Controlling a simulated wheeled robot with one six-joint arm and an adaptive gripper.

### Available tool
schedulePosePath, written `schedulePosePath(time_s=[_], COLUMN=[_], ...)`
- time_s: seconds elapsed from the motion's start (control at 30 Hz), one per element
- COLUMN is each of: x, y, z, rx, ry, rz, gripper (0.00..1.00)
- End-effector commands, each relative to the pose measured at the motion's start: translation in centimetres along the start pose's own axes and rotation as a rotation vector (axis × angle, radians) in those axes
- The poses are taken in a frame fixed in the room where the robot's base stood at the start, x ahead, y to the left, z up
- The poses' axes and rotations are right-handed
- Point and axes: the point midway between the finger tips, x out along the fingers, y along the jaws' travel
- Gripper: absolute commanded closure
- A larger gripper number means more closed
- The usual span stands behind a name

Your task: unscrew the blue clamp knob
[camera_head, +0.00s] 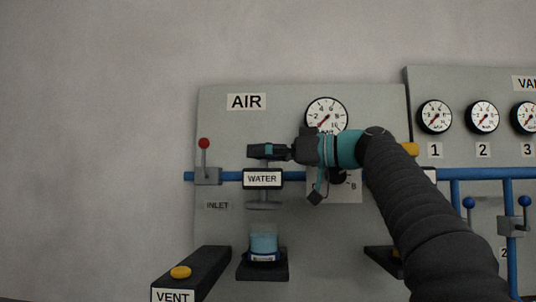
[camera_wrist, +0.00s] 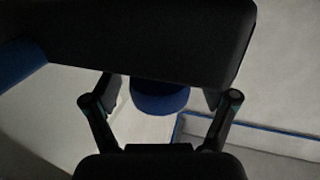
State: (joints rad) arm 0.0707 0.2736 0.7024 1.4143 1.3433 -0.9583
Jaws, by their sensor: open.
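In the wrist view, a dark blue round knob (camera_wrist: 160,99) shows between the two fingers of my gripper (camera_wrist: 168,92), with a gap on each side of it. Its upper part is hidden behind a broad black shape. My gripper is open and holds nothing. In the head view, my gripper (camera_head: 262,151) is in front of the panel, just above the WATER sign (camera_head: 262,179). I cannot pick out the blue knob in the head view; my gripper may hide it.
A blue pipe (camera_head: 228,176) crosses the AIR panel (camera_head: 225,130), with a red-knobbed lever (camera_head: 204,144) at left. A gauge (camera_head: 326,115) is close behind my wrist. A blue jar (camera_head: 263,242) stands below on a dark shelf. Open wall lies left.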

Motion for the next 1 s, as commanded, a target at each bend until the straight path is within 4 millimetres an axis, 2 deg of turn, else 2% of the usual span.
schedulePosePath(time_s=[0.23,0.7,1.0], x=[-1.2,-7.4,-8.1], y=[0.0,0.3,0.1], z=[0.0,0.1,0.1], rx=[0.001,0.002,0.002], ry=[0.0,-0.001,0.0], rz=[0.001,0.008,0.002], gripper=[0.15,0.15,0.15])
